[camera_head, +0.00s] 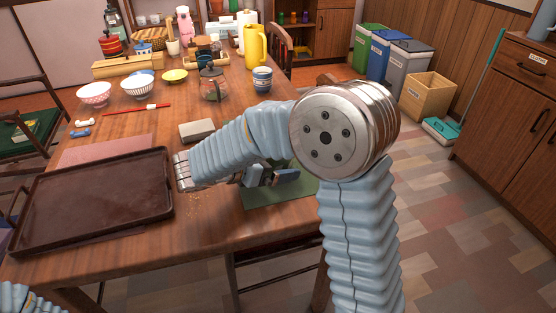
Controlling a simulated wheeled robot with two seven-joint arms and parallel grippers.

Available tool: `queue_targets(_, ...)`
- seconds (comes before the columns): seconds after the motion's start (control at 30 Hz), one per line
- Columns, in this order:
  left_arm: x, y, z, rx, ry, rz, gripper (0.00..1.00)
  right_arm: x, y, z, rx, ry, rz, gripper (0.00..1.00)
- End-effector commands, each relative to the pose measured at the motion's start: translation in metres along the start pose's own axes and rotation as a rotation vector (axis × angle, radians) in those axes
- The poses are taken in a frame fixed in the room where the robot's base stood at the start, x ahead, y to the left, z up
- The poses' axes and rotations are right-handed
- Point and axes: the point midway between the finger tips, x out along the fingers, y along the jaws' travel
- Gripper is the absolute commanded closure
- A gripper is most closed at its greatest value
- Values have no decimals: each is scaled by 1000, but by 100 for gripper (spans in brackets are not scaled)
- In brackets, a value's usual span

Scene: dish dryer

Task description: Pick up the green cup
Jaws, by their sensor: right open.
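No green cup shows clearly; my right arm hides part of the table. My right gripper (278,176) is low over the green mat (262,199) at the table's near right edge, partly covered by my own forearm. It is open; I cannot make out anything between its fingers. A patterned blue cup (262,79) stands farther back, apart from the gripper. My left gripper is out of view; only a piece of that arm shows at the bottom left.
A dark brown tray (95,200) fills the table's near left. Behind are a grey block (197,130), a glass teapot (213,86), a yellow pitcher (255,46), a yellow-green dish (174,76) and two patterned bowls (94,94). Chairs stand at both sides.

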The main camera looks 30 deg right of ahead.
Motion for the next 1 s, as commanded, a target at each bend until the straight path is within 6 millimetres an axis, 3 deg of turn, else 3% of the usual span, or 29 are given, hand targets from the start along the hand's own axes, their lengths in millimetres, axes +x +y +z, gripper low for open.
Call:
queue_targets(0.3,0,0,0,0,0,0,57,8,0,0,0,0,0,2)
queue_targets(0.7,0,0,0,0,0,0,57,8,0,0,0,0,0,62)
queue_targets(1.0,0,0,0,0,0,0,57,7,0,1,1,0,0,62)
